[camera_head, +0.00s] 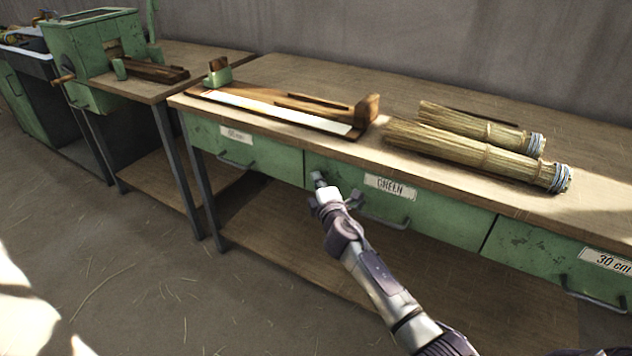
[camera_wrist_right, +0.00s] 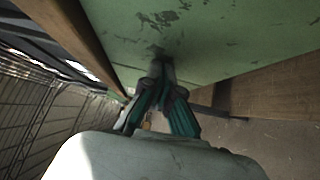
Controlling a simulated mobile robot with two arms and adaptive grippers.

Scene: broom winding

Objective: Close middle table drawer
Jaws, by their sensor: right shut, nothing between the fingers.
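The middle drawer (camera_head: 440,212) is a green drawer front under the long wooden table, with a "GREEN" label and a metal bar handle (camera_head: 385,220). It looks about flush with the drawers beside it; any small gap is hard to tell. My right gripper (camera_head: 318,180) is shut and empty at the left end of this drawer front, left of the label and handle. In the right wrist view, the closed fingertips (camera_wrist_right: 161,70) meet or nearly meet a scuffed green panel (camera_wrist_right: 220,40); contact is not certain. My left gripper is not in view.
Left drawer (camera_head: 270,158) and right "30 cm" drawer (camera_head: 540,262) flank it. On the table (camera_head: 300,72) lie straw bundles (camera_head: 470,152) and a wooden measuring board (camera_head: 270,110). A green machine (camera_head: 92,45) stands far left. A lower shelf (camera_head: 300,250) runs below; the floor in front is open.

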